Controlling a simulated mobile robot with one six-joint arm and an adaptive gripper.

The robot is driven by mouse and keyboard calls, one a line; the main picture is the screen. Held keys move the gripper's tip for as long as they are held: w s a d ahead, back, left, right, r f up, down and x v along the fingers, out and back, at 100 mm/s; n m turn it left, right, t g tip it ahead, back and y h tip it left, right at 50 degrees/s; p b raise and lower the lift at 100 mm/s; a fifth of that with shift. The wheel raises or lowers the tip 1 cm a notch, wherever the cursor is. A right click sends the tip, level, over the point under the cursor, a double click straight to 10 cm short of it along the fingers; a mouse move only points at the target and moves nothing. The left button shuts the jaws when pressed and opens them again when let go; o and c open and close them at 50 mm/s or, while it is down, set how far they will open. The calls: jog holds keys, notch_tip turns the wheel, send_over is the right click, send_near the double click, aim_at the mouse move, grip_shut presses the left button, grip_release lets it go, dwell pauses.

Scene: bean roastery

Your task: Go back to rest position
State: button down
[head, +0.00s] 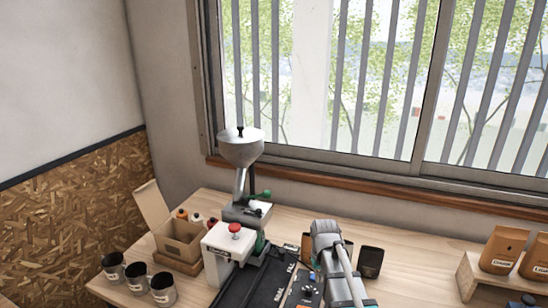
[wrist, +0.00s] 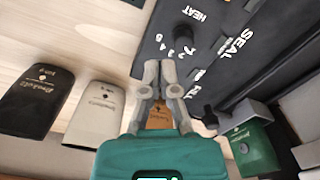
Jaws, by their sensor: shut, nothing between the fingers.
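My gripper (wrist: 160,72) shows in the wrist view with its two grey fingers drawn together and nothing held. It is over the edge of a black control panel (wrist: 225,95) marked HEAT and SEAL, with a black knob (wrist: 178,38) just beyond the fingertips. Whether the fingers touch the panel cannot be told. A brown bag (wrist: 160,118) shows in the gap behind the fingertips. In the head view my grey arm reaches down over the bench beside the dark sealing machine (head: 262,280) and hides part of it.
A filler with a metal funnel (head: 241,150) and a red button (head: 235,228) stands left of my arm. An open carton (head: 180,240) and several dark cups (head: 137,275) are farther left. A black bag (head: 370,262) stands right; brown bags (head: 503,248) sit on a wooden stand.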

jog(key=s+m, duration=0.1)
jog(key=s, duration=1)
jog(key=shift+s, duration=0.35)
jog(key=shift+d, duration=0.15)
